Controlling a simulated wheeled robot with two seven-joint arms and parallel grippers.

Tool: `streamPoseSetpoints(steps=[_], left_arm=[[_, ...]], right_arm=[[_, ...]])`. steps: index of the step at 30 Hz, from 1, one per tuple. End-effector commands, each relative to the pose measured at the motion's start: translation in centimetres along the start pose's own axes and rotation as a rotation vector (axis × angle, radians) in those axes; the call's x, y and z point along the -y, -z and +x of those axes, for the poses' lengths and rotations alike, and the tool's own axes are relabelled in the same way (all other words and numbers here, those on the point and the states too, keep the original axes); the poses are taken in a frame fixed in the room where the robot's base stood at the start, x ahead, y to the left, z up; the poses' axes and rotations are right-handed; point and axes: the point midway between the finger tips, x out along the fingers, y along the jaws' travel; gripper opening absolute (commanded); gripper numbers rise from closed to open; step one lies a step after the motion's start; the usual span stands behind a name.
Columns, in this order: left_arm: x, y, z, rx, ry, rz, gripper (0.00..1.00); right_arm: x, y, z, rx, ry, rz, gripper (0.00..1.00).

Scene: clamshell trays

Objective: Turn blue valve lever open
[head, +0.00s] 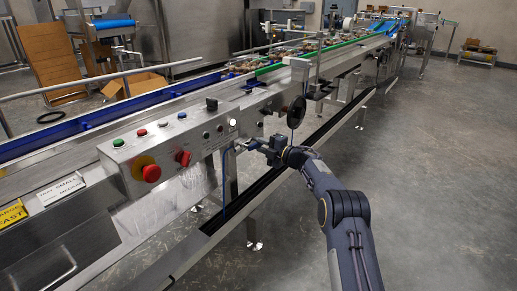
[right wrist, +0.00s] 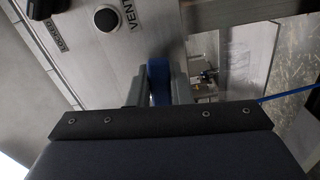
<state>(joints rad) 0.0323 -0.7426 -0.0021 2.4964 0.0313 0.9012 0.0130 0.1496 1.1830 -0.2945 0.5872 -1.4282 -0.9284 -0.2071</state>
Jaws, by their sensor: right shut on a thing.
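The blue valve lever (right wrist: 158,82) shows in the right wrist view between the two grey fingers of my right gripper (right wrist: 158,90). The fingers are closed on it, and they hide part of it. In the head view my right gripper (head: 245,147) reaches from the right to the side of the steel conveyor frame, just below and right of the button panel. The lever is too small and covered there to tell its angle. My left gripper is not in view.
The control panel (head: 170,147) with red knobs and several buttons is left of my right gripper. A black handwheel (head: 296,111) is close above my right arm. A blue line (head: 224,185) hangs below the panel. Open grey floor (head: 430,190) lies to the right.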

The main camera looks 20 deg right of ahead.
Motion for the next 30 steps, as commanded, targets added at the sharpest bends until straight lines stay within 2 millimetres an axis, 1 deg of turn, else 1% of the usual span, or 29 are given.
streamPoseSetpoints(steps=[3,9,26,27,30], left_arm=[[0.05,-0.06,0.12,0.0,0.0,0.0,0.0],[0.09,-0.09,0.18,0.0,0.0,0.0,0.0],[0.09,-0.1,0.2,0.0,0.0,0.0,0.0],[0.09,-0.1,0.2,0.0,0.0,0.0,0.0],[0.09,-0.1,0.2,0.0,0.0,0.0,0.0]], right_arm=[[-0.19,0.0,0.0,0.0,0.002,-0.062,0.0],[-0.53,-0.01,-0.02,0.001,0.002,-0.127,0.0],[-0.71,-0.05,-0.06,0.003,0.002,-0.156,0.0],[-0.71,-0.05,-0.05,0.003,0.002,-0.156,0.22],[-0.73,-0.03,-0.05,0.003,0.002,-0.155,0.35]])
